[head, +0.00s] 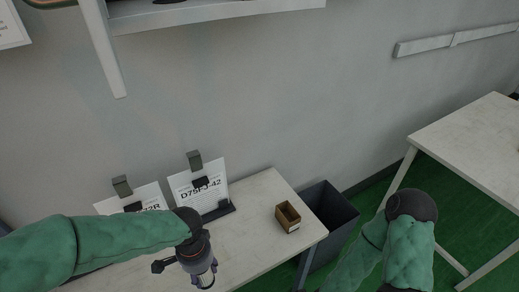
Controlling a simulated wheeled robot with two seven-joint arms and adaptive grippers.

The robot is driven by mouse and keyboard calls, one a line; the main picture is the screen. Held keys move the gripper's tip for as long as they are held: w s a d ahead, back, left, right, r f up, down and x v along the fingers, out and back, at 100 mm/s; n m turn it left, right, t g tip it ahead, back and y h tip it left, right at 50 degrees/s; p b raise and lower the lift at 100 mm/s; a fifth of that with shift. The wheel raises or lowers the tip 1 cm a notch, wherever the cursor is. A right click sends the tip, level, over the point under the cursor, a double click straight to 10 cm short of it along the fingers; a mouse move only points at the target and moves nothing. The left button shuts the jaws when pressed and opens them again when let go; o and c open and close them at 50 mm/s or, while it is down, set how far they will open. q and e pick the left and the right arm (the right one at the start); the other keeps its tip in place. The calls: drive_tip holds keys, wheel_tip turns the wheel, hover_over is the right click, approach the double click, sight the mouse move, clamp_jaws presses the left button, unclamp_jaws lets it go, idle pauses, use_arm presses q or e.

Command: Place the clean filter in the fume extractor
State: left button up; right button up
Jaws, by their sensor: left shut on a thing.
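My left gripper (201,272) is over the front of the white table (262,195), near the bottom edge of the head view. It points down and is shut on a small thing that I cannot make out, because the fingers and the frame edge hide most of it. I cannot identify the clean filter or the fume extractor here. My right arm is at the lower right, but its gripper is out of view.
A small open brown box (288,217) stands near the table's right end. Label sheets on clipboard stands (200,187) are at the back left. A dark bin (327,211) stands beside the table. Another table (475,145) is at the right, and a shelf (215,14) hangs above.

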use_arm(q)
drive_tip(key=w+f+n, duration=0.2)
drive_tip(key=w+f, duration=0.1)
drive_tip(key=w, duration=0.1)
drive_tip(key=w+a+f+n, duration=0.1)
drive_tip(key=w+f+n, duration=0.2)
drive_tip(key=w, duration=0.2)
drive_tip(key=w+f+n, duration=0.2)
drive_tip(key=w+f, duration=0.1)
drive_tip(key=w, duration=0.1)
drive_tip(key=shift+w+a+f+n, duration=0.1)
drive_tip(key=shift+w+a+n, duration=0.2)
drive_tip(key=shift+n, duration=0.1)
drive_tip(key=shift+s, duration=0.1)
